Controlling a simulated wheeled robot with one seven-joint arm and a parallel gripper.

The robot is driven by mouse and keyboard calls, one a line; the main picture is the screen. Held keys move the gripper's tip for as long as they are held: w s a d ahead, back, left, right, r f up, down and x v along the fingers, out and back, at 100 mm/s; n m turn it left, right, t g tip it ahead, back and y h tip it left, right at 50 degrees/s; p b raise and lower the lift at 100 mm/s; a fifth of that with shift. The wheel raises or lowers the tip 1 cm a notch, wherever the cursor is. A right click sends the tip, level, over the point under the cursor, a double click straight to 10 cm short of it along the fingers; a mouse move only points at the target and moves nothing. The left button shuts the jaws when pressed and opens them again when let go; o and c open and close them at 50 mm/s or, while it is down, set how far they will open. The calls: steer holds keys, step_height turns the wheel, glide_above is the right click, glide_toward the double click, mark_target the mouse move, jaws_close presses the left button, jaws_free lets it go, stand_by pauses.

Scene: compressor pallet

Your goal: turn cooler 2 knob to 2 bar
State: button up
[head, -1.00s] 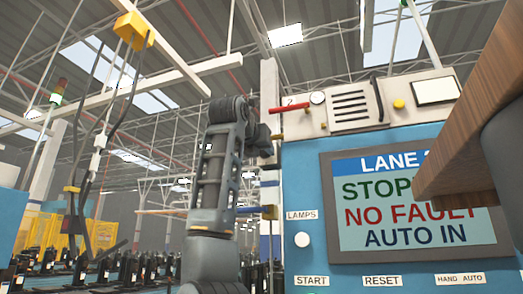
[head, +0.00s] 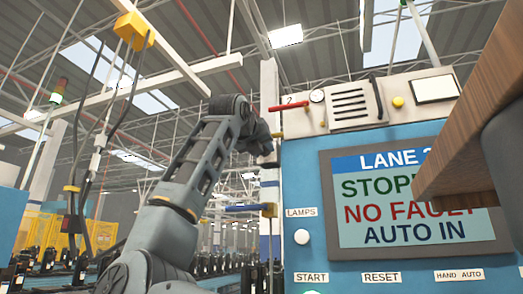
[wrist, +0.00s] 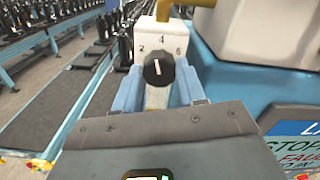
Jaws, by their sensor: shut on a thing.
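In the wrist view a round black knob (wrist: 158,69) with a white pointer line sits on a white dial plate (wrist: 163,38) marked 2, 4 and 6. The pointer stands nearly upright, close to the 4. My gripper (wrist: 158,88) has its light blue fingers on either side of the knob and is shut on it. No cooler name is readable on the plate. In the head view my arm reaches up to the left side of the blue cabinet, and the knob and fingertips are hidden there.
The blue cabinet (head: 300,175) carries a screen (head: 410,200) reading STOPPED, NO FAULT, AUTO IN. A red handle (head: 288,107) and a round gauge (head: 317,96) are near its top left. A wooden slab (head: 470,125) juts in at right. A yellow pipe (wrist: 185,4) runs above the dial.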

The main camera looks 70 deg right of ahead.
steer(key=n+b, duration=0.4)
steer(key=n, duration=0.4)
steer(key=shift+r+n+b, duration=0.1)
steer(key=shift+n+b, duration=0.2)
steer(key=shift+b, duration=0.05)
steer(key=shift+n, duration=0.3)
steer(key=o, duration=1.1)
steer(key=shift+c, duration=0.2)
steer(key=shift+a, duration=0.15)
steer(key=a+b, duration=0.2)
steer(key=a, duration=0.5)
steer(key=shift+s+a, duration=0.3)
